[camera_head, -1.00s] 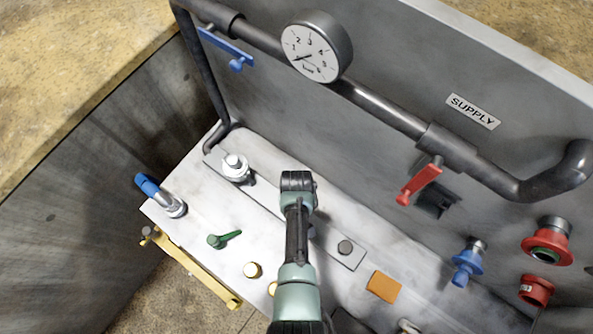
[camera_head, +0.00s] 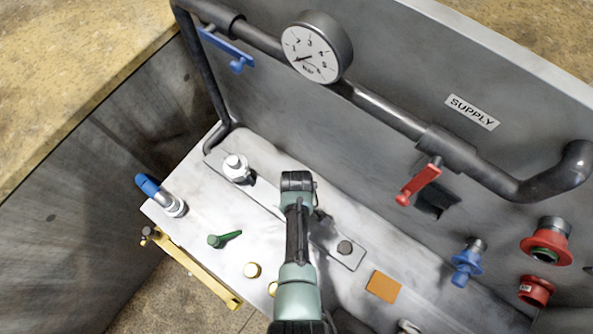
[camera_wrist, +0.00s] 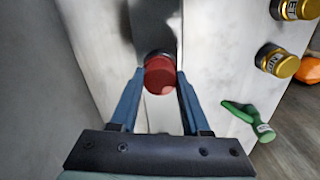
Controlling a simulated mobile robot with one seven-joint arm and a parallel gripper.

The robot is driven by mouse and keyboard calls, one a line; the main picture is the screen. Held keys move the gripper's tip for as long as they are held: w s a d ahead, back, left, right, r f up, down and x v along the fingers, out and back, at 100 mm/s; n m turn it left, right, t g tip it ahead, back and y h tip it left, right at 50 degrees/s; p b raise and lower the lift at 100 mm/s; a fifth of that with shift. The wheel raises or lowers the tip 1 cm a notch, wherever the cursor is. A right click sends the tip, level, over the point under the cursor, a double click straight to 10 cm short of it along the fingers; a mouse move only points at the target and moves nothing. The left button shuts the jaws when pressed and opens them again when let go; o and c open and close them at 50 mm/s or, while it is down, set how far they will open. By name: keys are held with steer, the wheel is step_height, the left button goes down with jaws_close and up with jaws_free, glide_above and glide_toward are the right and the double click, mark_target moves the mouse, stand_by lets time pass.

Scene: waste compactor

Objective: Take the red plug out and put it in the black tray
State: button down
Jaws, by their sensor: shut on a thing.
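The red plug (camera_wrist: 160,78) shows in the wrist view as a round red cap between my two blue fingers. My gripper (camera_wrist: 161,90) is shut on it, one finger on each side. A dark rim shows just behind the cap, at the grey strip on the pale plate. I cannot tell how far the plug sits in its hole. In the head view my arm hides the plug and the fingertips. I cannot make out a black tray in either view.
The green lever (camera_head: 225,239) and a yellow cap (camera_head: 252,270) stand on the pale top (camera_head: 195,228). The pipe (camera_head: 385,115) and red valve handle (camera_head: 418,184) stick out from the back panel.

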steer(key=n, duration=0.4)
steer(key=shift+c, duration=1.4)
jaws_free()
steer(key=shift+c, duration=0.4)
